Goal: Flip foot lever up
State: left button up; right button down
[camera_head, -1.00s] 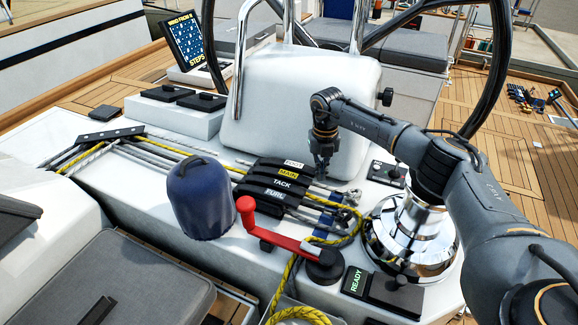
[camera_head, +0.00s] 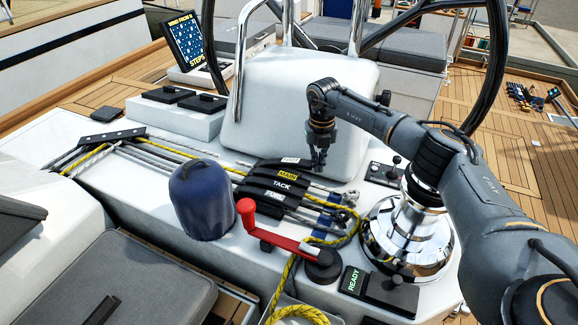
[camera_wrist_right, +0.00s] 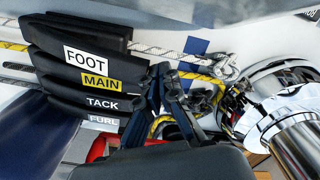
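The foot lever (camera_head: 291,160) is the farthest black handle in a row of clutch levers on the white cockpit console. Its white FOOT label (camera_wrist_right: 86,58) shows large in the wrist view. The main (camera_head: 288,175), tack (camera_head: 282,185) and furl (camera_head: 273,197) levers lie beside it, nearer the head camera. My right gripper (camera_head: 318,166) points down just right of the lever row, near the foot lever's right end. My left gripper is out of view.
A chrome winch (camera_head: 405,238) is at right. Ropes (camera_head: 342,218) run from the levers. A white pod (camera_head: 290,95) rises behind.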

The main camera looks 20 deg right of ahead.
jog(key=shift+w+a+r, duration=0.1)
jog(key=shift+w+a, duration=0.05)
jog(key=shift+a, duration=0.2)
